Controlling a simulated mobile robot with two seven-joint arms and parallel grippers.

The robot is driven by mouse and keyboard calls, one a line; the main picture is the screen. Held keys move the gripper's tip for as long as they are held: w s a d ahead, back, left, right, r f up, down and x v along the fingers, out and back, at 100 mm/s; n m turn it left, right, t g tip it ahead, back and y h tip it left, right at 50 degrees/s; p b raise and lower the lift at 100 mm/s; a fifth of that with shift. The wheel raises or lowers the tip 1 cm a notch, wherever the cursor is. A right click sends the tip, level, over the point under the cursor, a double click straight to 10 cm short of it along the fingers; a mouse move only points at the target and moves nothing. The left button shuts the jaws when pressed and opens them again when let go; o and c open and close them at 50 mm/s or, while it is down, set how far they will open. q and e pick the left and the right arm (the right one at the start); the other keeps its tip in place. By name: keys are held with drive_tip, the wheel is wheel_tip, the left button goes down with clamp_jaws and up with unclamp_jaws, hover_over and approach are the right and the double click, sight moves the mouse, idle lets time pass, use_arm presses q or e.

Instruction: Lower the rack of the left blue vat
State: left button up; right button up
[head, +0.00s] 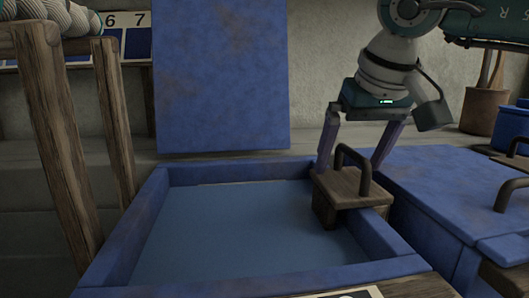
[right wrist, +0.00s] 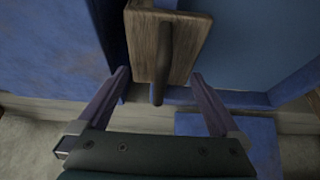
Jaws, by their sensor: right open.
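The left blue vat (head: 120,240) is open in the head view, with dark blue liquid or a flat blue surface inside. A wooden block with an arched handle (head: 353,166), seemingly the rack's grip, sits at the vat's right rim. Its wooden top also shows in the right wrist view (right wrist: 190,40). My right gripper (head: 348,166) is open above it, one finger on each side of the handle. In the right wrist view my right gripper (right wrist: 160,75) has gaps between both fingers and the handle. Any rack below is hidden. My left gripper is out of view.
A blue panel (head: 221,75) stands upright behind the vat. A closed blue vat (head: 440,190) with a handle is close on the right. Wooden posts (head: 60,140) rise at the left. A pot (head: 484,108) stands at the back right.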

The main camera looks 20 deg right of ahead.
wheel_tip(320, 180, up, 7)
drive_tip(key=p, duration=0.6)
drive_tip(key=shift+r, duration=0.15)
